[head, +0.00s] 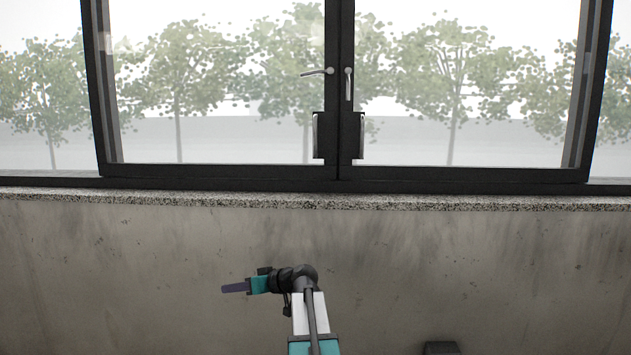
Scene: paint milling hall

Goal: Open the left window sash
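The left window sash (215,170) has a dark frame and clear glass, and it looks closed beside the right sash (460,173). Its light-coloured handle (317,72) lies about level, pointing left from the middle stile. A pull grip (318,135) sits low on the same stile. The right sash's handle (348,83) points straight down. My gripper (232,288) is below the sill in front of the wall, pointing left and apart from the window. It is seen side-on, so the gap between its fingers does not show.
A speckled stone sill (180,195) runs across under the window, above a stained grey wall (470,265). A second pull grip (358,136) is on the right sash. A small dark object (441,348) is at the bottom edge, right of my arm. Trees stand outside.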

